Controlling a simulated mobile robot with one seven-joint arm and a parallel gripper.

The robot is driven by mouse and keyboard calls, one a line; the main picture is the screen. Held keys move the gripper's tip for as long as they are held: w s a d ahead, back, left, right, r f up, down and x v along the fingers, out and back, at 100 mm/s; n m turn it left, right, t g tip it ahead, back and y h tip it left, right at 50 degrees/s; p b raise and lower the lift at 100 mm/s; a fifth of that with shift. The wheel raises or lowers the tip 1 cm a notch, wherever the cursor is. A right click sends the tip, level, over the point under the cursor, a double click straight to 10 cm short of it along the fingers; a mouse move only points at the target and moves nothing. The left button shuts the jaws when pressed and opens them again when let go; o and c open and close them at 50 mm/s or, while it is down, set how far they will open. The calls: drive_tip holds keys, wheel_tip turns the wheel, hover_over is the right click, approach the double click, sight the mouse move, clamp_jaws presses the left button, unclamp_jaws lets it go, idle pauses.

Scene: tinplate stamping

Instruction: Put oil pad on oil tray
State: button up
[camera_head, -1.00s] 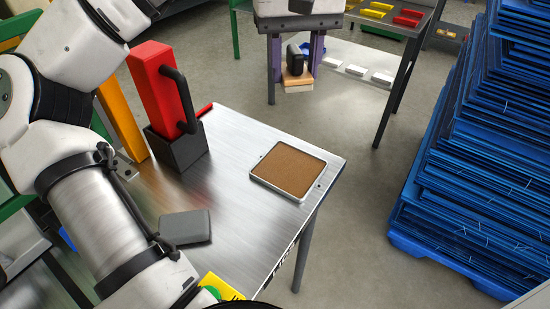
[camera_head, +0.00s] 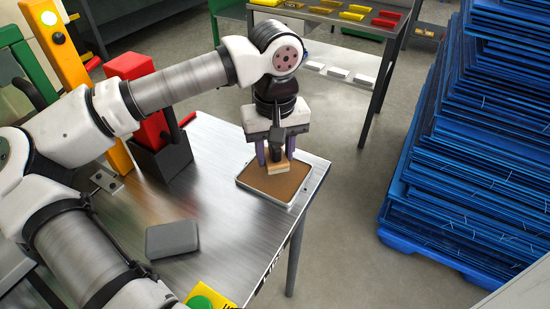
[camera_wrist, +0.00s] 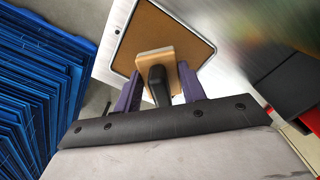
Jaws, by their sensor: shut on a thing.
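The oil pad (camera_head: 278,166), a tan block with a black handle, is in my gripper (camera_head: 275,158). My gripper points down with its purple fingers shut on the pad. The oil tray (camera_head: 246,184), a shallow metal tray with a brown bottom, lies at the right end of the metal table. The pad is over the tray's middle; I cannot tell whether it touches the brown surface. In the wrist view the pad (camera_wrist: 168,62) sits between the fingers (camera_wrist: 158,92), with the tray (camera_wrist: 205,42) behind it.
A red tool in a dark holder (camera_head: 165,160) stands on the table (camera_head: 215,225) left of the tray. A grey block (camera_head: 172,239) lies nearer the front. A blue stack of sheets (camera_head: 475,150) stands to the right, across a floor gap.

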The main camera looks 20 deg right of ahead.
sight(275, 162)
drive_tip(key=shift+f, duration=1.3)
drive_tip(key=shift+f, duration=0.2)
drive_tip(key=o, duration=1)
drive_tip(key=shift+r, duration=0.1)
wheel_tip(275, 162, up, 12)
drive_tip(key=shift+r, duration=0.15)
